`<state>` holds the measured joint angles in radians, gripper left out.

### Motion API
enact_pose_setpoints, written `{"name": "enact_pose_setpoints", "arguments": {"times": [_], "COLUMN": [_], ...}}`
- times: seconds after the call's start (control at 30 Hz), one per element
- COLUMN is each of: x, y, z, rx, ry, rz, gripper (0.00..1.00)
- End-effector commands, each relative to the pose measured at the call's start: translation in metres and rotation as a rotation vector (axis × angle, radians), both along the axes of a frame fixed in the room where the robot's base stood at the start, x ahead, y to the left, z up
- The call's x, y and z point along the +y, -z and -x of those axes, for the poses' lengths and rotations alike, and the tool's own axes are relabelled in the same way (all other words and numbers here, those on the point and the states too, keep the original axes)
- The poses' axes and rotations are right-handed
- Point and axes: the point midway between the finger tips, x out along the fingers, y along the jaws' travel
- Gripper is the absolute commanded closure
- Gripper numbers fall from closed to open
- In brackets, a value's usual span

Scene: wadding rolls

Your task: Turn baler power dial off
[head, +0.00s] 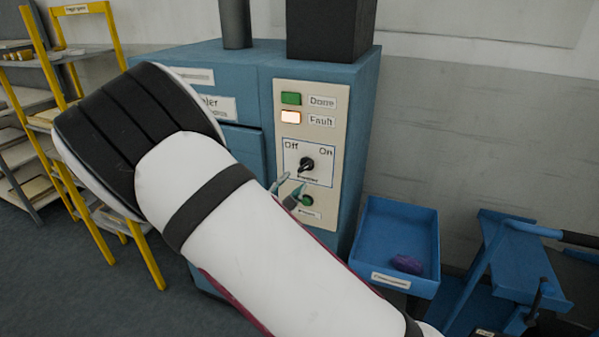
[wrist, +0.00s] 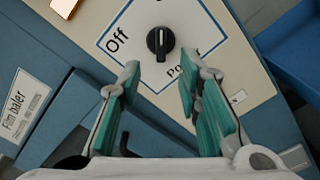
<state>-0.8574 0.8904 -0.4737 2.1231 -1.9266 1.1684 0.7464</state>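The power dial (head: 307,164) is a small black knob on the baler's cream control panel (head: 340,100), between the printed words Off at upper left and On at upper right. In the wrist view the dial (wrist: 160,42) shows a pale mark near its top edge. Allowing for the tilted view, the mark seems turned to the On side, away from Off. My gripper (wrist: 159,76) is open and empty. Its two green-padded fingers point at the panel, with the dial just beyond the gap between their tips. In the head view my gripper (head: 289,187) is just below left of the dial.
The Fault lamp (head: 291,117) glows pale orange above the dial; the green Done lamp (head: 291,98) is above it. A green button (head: 307,200) sits below the dial. A blue tray (head: 385,225) with a purple item stands right. A yellow-framed shelf (head: 85,150) stands left.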

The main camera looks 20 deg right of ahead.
Motion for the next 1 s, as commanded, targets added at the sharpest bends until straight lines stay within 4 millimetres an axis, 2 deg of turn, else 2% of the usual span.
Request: {"name": "enact_pose_setpoints", "arguments": {"times": [0.2, 0.4, 0.83, 0.97, 1.0], "x": [-0.025, -0.039, -0.044, -0.044, -0.044], "y": [0.000, 0.000, 0.000, 0.000, 0.000], "z": [-0.033, -0.053, -0.060, -0.060, -0.060], "rx": [-0.001, 0.000, 0.000, 0.000, 0.000], "ry": [0.002, 0.001, 0.001, 0.001, 0.001], "rz": [0.000, -0.001, -0.001, -0.001, -0.001], "gripper": [0.68, 0.68, 0.68, 0.98, 1.00]}}
